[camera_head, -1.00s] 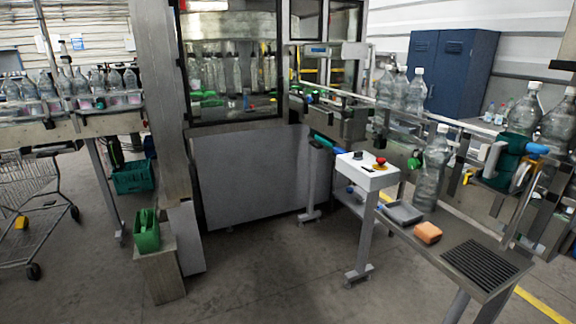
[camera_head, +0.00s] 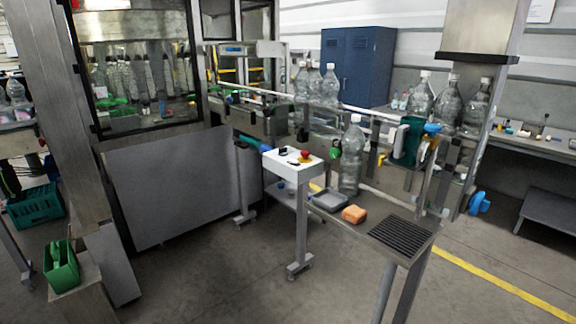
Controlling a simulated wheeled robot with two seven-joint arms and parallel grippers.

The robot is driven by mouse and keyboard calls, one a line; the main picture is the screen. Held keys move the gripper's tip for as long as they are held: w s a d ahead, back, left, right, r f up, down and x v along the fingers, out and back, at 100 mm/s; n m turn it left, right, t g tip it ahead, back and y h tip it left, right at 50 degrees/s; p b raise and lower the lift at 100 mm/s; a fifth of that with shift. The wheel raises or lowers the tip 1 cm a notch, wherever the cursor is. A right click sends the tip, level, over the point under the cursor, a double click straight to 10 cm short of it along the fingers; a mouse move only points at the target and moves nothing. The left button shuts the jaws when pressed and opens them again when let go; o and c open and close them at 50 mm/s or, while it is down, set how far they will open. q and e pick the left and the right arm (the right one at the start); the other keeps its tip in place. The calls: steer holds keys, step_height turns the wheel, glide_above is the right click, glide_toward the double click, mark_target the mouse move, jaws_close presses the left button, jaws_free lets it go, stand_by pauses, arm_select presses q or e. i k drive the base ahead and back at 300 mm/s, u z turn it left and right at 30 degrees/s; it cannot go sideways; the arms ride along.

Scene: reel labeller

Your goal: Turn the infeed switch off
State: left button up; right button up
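A white control box (camera_head: 293,163) stands on a grey post right of the picture's middle. On its top are a red mushroom button (camera_head: 304,155) on a yellow base, a black switch-like knob (camera_head: 283,150) at the back left and another small dark control (camera_head: 293,163) near the front. They are too small to read a label or a switch position, so I cannot tell which is the infeed switch. Neither of my grippers is in view.
A side table (camera_head: 357,230) with a grey tray (camera_head: 330,201), orange sponge (camera_head: 354,214) and black grate (camera_head: 401,232) stands right of the box. A conveyor with bottles runs behind. The labeller's grey panel (camera_head: 185,185) is left. The floor (camera_head: 225,280) in front is clear.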

mark_target(283, 152)
steer(key=u, duration=1.25)
steer(key=i, duration=2.3)
steer(key=z, duration=3.5)
